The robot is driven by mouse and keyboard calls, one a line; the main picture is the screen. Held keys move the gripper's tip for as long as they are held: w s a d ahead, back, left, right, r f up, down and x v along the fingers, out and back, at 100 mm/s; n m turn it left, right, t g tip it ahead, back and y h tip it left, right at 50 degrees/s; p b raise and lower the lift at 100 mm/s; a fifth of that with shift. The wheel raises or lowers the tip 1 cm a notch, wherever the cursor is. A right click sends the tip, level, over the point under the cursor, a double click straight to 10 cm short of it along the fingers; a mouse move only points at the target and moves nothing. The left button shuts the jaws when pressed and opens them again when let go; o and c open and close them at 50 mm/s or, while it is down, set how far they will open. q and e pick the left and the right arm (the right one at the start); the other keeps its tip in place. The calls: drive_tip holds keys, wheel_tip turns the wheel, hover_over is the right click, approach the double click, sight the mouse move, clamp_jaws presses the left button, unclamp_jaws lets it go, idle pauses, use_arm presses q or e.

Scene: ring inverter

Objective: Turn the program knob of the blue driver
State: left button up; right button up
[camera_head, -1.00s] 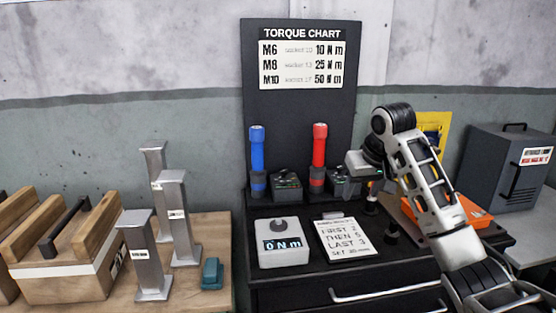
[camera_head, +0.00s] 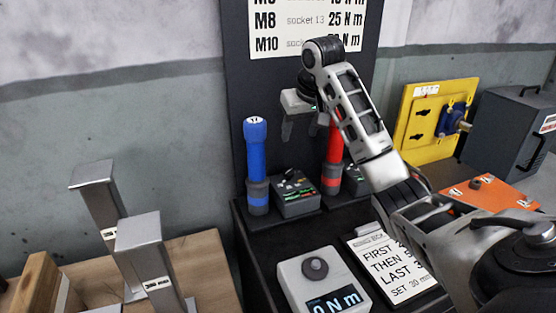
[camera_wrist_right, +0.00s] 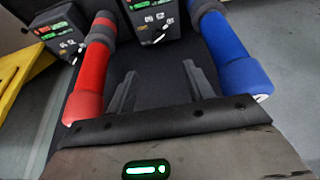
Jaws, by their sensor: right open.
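The blue driver (camera_head: 256,150) stands upright at the left of the dark bench; it also shows at the right of the right wrist view (camera_wrist_right: 222,50). A dark control box (camera_head: 297,195) with green lights stands beside it, and appears at the top of the wrist view (camera_wrist_right: 153,15). My right gripper (camera_head: 303,122) is open and empty, pointing down above the box, between the blue and red drivers. In the wrist view its two fingers (camera_wrist_right: 160,70) are apart, touching nothing. My left gripper is out of view.
The red driver (camera_head: 333,160) stands close to my right gripper, partly behind my arm, with its own box (camera_head: 355,180). A grey 0 N m meter (camera_head: 310,270) and a white note card (camera_head: 390,265) lie in front. Grey metal posts (camera_head: 145,250) stand at left.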

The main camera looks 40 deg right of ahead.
sight(289, 171)
drive_tip(key=x, duration=0.9)
drive_tip(key=p+x, duration=0.1)
drive_tip(key=x, duration=0.4)
drive_tip(key=shift+s+f, duration=0.1)
drive_tip(key=shift+f, duration=0.35)
drive_tip(key=c, duration=1)
